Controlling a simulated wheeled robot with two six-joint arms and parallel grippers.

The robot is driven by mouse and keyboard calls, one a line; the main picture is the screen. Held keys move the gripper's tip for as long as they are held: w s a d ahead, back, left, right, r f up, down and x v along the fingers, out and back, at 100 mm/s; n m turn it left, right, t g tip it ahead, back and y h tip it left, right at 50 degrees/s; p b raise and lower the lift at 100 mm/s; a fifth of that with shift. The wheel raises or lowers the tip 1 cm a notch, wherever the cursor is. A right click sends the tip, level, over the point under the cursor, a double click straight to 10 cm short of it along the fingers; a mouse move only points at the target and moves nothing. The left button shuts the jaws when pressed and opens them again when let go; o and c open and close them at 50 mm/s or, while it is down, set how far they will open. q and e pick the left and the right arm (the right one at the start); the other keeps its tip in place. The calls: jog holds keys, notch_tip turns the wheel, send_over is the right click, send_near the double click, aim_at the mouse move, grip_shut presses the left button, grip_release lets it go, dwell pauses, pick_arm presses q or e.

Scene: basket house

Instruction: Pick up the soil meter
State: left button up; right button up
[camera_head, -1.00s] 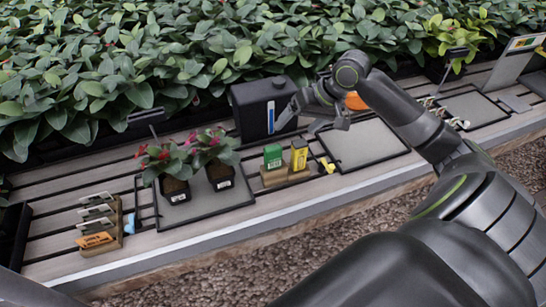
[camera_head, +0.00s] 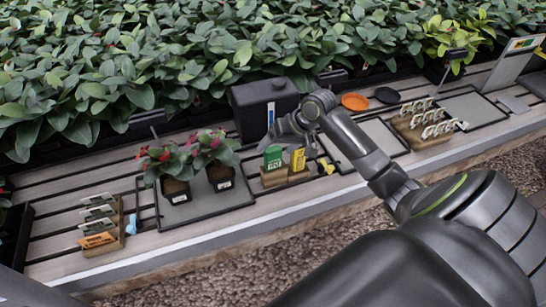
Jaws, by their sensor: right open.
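My right gripper (camera_head: 288,146) is open and empty. It hangs just above and behind a wooden block (camera_head: 276,181) that holds a green item (camera_head: 272,158) and a yellow item (camera_head: 298,160) upright. Its fingers partly overlap the tops of these items in the picture, and I cannot tell whether they touch. A small yellow tool (camera_head: 326,167) lies just right of the block. I cannot tell for sure which of these is the soil meter. My left gripper is not in view.
A black box (camera_head: 250,110) stands behind the block. Two potted red-flowered plants (camera_head: 176,188) stand on a tray to the left. Orange (camera_head: 354,102) and black (camera_head: 387,96) discs lie right. A rack of white-handled items (camera_head: 420,140) stands further right. Dense foliage lines the back.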

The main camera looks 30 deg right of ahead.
jog(key=shift+a+f, duration=0.2)
jog(key=shift+f, duration=0.3)
jog(key=shift+s+a+f, duration=0.1)
jog(key=shift+s+f, duration=0.1)
jog(key=shift+s, duration=0.05)
jog(key=c, duration=1.1)
